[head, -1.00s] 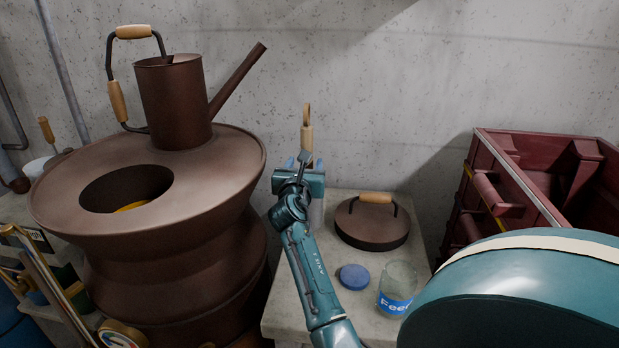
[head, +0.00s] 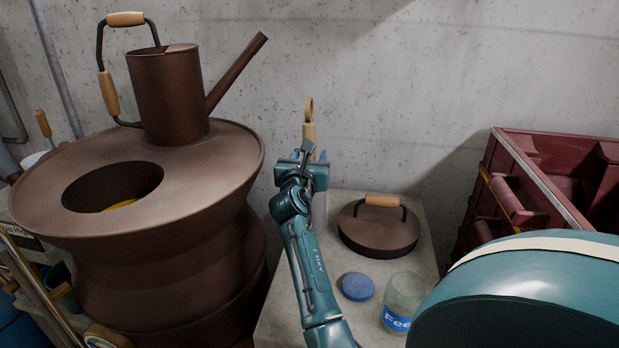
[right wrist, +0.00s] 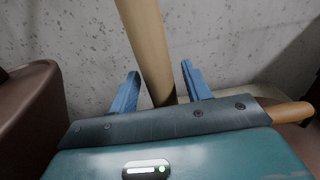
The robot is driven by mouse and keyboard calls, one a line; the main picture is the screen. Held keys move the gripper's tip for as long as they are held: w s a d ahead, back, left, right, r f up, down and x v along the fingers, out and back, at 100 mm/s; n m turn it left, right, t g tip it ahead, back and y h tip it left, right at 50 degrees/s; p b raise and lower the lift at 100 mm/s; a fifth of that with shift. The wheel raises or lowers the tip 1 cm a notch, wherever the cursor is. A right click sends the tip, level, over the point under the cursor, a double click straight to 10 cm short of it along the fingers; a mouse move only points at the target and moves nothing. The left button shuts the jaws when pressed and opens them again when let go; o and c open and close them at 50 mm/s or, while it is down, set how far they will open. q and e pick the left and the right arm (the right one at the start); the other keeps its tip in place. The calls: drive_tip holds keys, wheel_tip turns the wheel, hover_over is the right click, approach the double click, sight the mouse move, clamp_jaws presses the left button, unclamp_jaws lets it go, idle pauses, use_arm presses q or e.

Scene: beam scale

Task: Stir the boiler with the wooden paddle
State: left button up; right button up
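The wooden paddle's pale handle (head: 309,133), with a loop at its top, stands upright near the wall, right of the boiler. Its lower part is hidden behind my right gripper (head: 310,155). In the right wrist view, the handle (right wrist: 147,45) rises between the two blue fingers of my right gripper (right wrist: 160,82). The fingers are apart, with a visible gap on the handle's right side. The boiler (head: 215,180) is a large brown vessel at left with a round opening in its top. Something yellow shows inside. My left gripper is not in view.
A brown watering can (head: 170,95) stands on the boiler behind the opening. On the ledge (head: 275,325) are a round lid (head: 365,236) with a wooden grip, a blue disc (head: 357,286) and a labelled glass jar (head: 403,297). A red crate (head: 490,205) stands at right.

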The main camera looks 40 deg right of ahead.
clamp_jaws()
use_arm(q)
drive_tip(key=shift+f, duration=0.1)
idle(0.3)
